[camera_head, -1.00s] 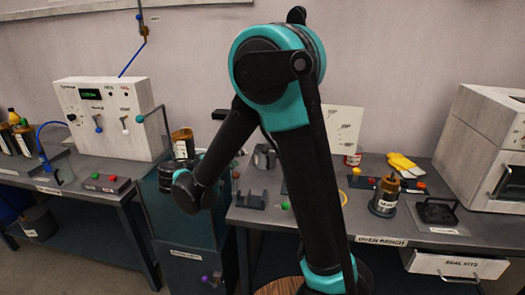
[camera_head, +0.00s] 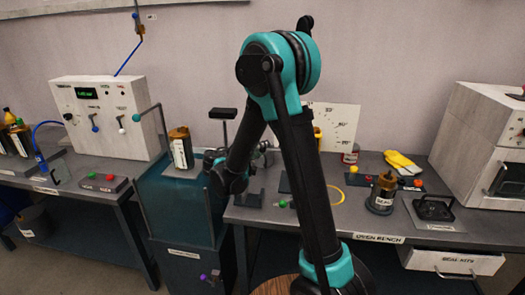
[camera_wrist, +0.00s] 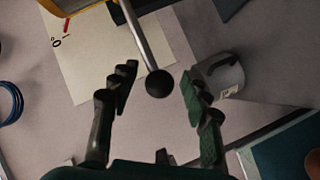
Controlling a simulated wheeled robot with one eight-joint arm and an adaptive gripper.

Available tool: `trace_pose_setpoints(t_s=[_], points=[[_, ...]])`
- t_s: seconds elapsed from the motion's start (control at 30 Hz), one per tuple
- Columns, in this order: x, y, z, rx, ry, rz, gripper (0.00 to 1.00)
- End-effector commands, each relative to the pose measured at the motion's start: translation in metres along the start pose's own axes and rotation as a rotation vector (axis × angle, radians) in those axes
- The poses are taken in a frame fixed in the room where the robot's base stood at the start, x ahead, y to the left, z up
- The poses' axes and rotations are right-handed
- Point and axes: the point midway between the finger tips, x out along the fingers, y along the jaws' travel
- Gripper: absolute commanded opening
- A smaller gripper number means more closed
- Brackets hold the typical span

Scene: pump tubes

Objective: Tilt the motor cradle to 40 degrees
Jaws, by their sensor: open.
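In the wrist view, a grey metal rod (camera_wrist: 146,38) with a black ball knob (camera_wrist: 158,83) reaches down from a yellow part (camera_wrist: 84,8), apparently the motor cradle, at the top edge. My gripper (camera_wrist: 160,80) is open, with one finger on each side of the knob in the picture. I see no clear contact. A white angle board (camera_wrist: 85,60) with a red pointer (camera_wrist: 67,27) near its 0 degree mark lies behind. In the head view, the angle board (camera_head: 340,125) stands at the back of the bench, and my arm hides most of the cradle.
A grey cylindrical can (camera_wrist: 222,75) is close beside the right finger in the wrist view. A brown jar (camera_head: 180,148) stands on the blue-green stand left of my arm. Yellow gloves (camera_head: 400,162) and a dark-based brown bottle (camera_head: 382,192) are on the bench at right.

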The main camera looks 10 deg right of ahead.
Motion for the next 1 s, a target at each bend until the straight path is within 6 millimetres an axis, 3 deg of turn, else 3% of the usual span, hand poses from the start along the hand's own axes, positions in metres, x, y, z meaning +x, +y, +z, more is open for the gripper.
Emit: trace_pose_setpoints(t_s=[0.3,0.67,1.0], points=[[0.0022,0.0000,0.0000,0.000,0.000,0.000,0.46],[0.0019,-0.0003,0.0001,0.000,0.000,-0.001,0.01],[0.0017,-0.0005,0.0001,0.002,-0.001,-0.004,0.00]])
